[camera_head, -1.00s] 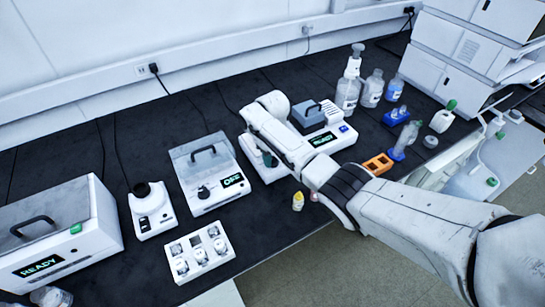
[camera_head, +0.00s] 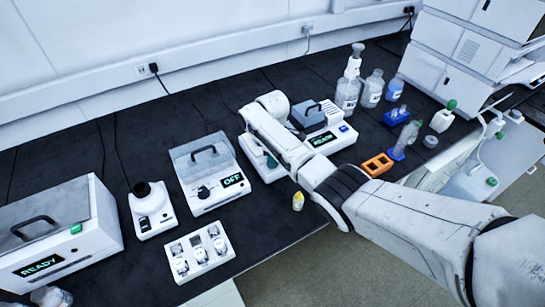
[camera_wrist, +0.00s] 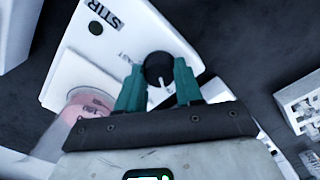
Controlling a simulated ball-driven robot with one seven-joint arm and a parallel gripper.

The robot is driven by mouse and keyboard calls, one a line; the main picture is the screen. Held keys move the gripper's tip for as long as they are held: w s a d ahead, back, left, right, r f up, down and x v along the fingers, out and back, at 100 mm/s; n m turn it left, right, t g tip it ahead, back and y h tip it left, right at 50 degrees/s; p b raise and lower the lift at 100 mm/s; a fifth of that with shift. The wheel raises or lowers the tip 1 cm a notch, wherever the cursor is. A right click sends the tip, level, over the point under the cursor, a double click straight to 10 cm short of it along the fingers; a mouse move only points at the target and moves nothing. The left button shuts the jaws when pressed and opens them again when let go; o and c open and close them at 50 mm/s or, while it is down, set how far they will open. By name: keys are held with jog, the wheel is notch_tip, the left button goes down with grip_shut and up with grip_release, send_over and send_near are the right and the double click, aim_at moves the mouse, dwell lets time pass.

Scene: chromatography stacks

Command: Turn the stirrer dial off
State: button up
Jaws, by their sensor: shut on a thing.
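The stirrer is a white box marked STIR (camera_wrist: 118,52) in the wrist view. Its round black dial (camera_wrist: 157,66) has a pale pointer mark on its lower edge. My gripper (camera_wrist: 159,76) has its two teal fingers on either side of the dial and is shut on it. A glass beaker with pink liquid (camera_wrist: 88,101) is at the left of the stirrer in the wrist view. In the head view the stirrer (camera_head: 252,157) is largely hidden behind my arm, and the dial cannot be seen there.
Left of the stirrer stands a lidded device reading OFF (camera_head: 207,172). A device reading READY (camera_head: 325,138) stands to the right. A white rack (camera_head: 199,252) and a small yellow-capped vial (camera_head: 298,201) are near the bench's front edge. Bottles (camera_head: 348,92) stand behind.

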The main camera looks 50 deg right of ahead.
jog(key=shift+n, duration=0.3)
jog(key=o, duration=1)
jog(key=shift+o, duration=0.2)
notch_tip(320, 180, up, 11)
jog(key=shift+f, duration=0.1)
dwell(0.4)
